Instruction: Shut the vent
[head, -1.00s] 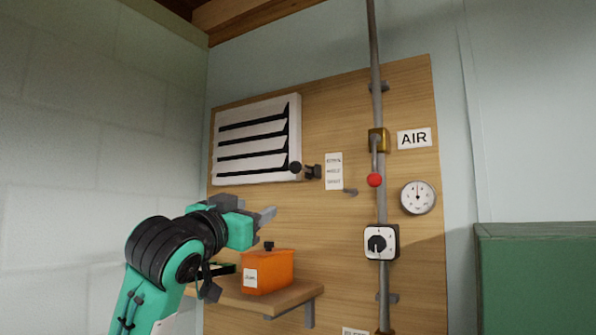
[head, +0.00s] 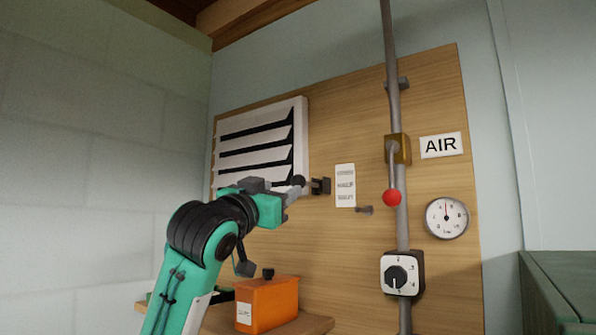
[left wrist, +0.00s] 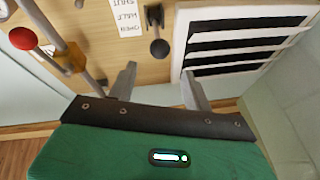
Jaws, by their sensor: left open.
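The vent (head: 254,142) is a white louvred panel on the wooden board; dark gaps show between its slats. A lever with a black ball knob (head: 298,181) sits at its lower right corner, on a dark bracket (head: 320,186). The left wrist view shows the knob (left wrist: 159,48) and part of the vent (left wrist: 180,45). My left gripper (head: 284,191) is just below the knob in the head view. In the left wrist view its open, empty fingers (left wrist: 160,86) have the knob ahead of them, between them in the picture, apparently not touched. My right gripper is out of view.
A label (head: 345,186) is right of the lever. Farther right, a pipe (head: 391,60) carries a red-knobbed valve lever (head: 392,198) and a dial switch (head: 402,273). A gauge (head: 447,218) is beside it. An orange box (head: 267,304) stands on a shelf below my arm.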

